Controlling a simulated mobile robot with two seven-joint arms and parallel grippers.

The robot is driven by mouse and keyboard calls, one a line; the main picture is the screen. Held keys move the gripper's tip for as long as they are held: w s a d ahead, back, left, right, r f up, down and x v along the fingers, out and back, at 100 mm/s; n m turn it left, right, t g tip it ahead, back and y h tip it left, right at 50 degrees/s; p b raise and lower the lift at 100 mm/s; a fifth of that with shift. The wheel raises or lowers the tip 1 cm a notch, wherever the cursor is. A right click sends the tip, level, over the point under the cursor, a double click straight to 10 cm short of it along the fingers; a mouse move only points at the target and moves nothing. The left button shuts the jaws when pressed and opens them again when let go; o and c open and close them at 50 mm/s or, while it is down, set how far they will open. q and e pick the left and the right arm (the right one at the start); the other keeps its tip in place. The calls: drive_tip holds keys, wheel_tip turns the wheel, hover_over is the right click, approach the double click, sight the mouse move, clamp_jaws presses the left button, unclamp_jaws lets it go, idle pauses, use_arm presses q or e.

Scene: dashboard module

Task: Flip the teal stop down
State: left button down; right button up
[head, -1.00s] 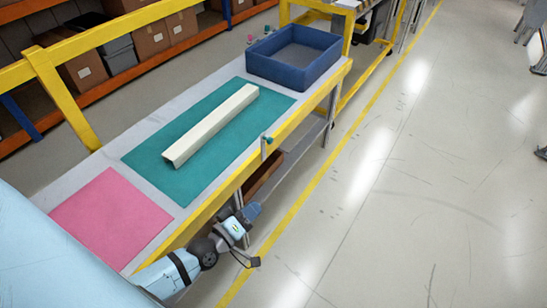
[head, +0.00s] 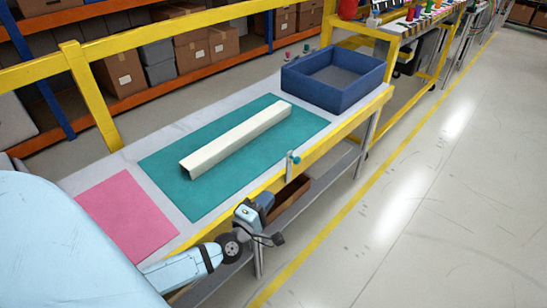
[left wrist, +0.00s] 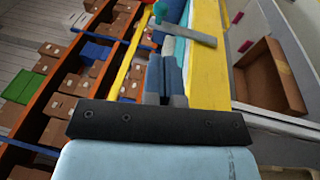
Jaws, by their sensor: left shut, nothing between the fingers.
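The teal stop (head: 295,159) is a small teal knob on a grey bar at the table's yellow front edge. The bar stands upright in the head view. In the left wrist view the grey bar (left wrist: 188,33) lies across the picture just beyond my fingers, with the teal knob at its upper left. My left gripper (head: 264,201) is shut and empty, in front of the yellow edge, below and left of the stop. It also shows in the left wrist view (left wrist: 163,72), apparently short of the bar; contact cannot be told. My right gripper is not in view.
A long cream channel (head: 237,139) lies on the teal mat (head: 194,198). A pink mat (head: 128,215) lies at the left end and a blue bin (head: 334,95) stands at the far end. A brown box (head: 289,198) sits under the table. The floor at right is clear.

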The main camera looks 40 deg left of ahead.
use_arm(q)
drive_tip(key=r, duration=0.2)
hover_over(291, 168)
drive_tip(key=s+d, duration=0.3)
drive_tip(key=s, duration=0.2)
drive_tip(key=shift+w, duration=0.25)
